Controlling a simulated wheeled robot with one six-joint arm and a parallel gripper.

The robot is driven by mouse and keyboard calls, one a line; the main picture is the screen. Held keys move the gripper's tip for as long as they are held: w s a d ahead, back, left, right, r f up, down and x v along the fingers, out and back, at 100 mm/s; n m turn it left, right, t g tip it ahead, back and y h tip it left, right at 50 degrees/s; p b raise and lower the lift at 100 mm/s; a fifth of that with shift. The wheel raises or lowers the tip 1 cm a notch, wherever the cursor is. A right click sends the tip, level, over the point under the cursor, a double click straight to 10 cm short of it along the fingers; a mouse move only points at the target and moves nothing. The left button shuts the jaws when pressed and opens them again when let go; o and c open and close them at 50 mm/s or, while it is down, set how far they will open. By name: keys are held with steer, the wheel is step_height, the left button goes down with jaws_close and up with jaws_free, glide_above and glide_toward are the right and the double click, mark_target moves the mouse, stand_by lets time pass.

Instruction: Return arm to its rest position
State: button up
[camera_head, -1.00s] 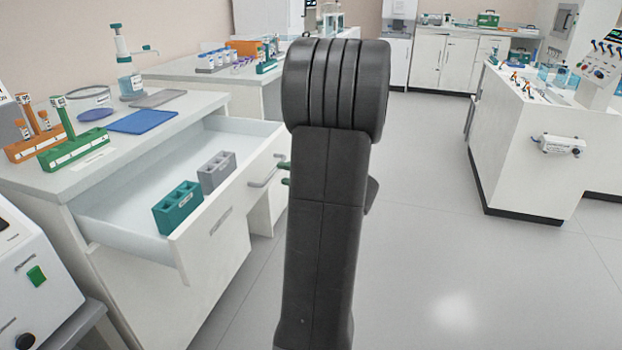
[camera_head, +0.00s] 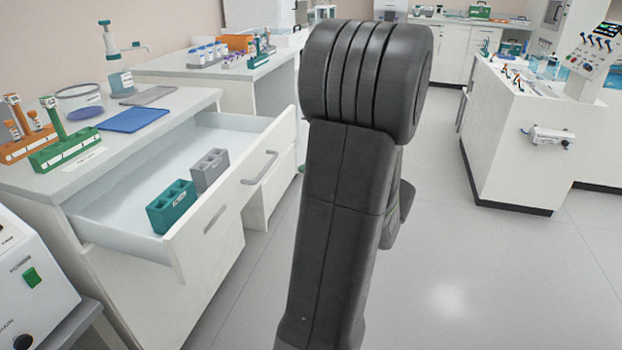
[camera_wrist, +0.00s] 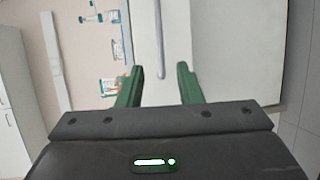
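My gripper (camera_wrist: 160,88) shows in the wrist view with its two green fingers spread apart. Nothing shows between the fingers. A pale drawer front with a long handle (camera_wrist: 158,40) lies beyond the fingertips, apart from them as far as I can tell. In the head view my dark arm stands upright in the middle, and the gripper is hidden behind it.
An open drawer (camera_head: 130,222) at the left holds a teal rack (camera_head: 172,206) and a grey rack (camera_head: 209,170). The counter above carries an orange rack (camera_head: 28,147), a green rack (camera_head: 64,152) and a blue mat (camera_head: 133,119). The floor at the right is clear.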

mark_target(268, 168)
steer(key=shift+w+a, duration=0.1)
steer(key=b+x, duration=0.2)
steer(key=x, duration=1.1)
steer(key=shift+w+a, duration=0.2)
steer(key=shift+a, duration=0.05)
steer(key=shift+d, duration=0.1)
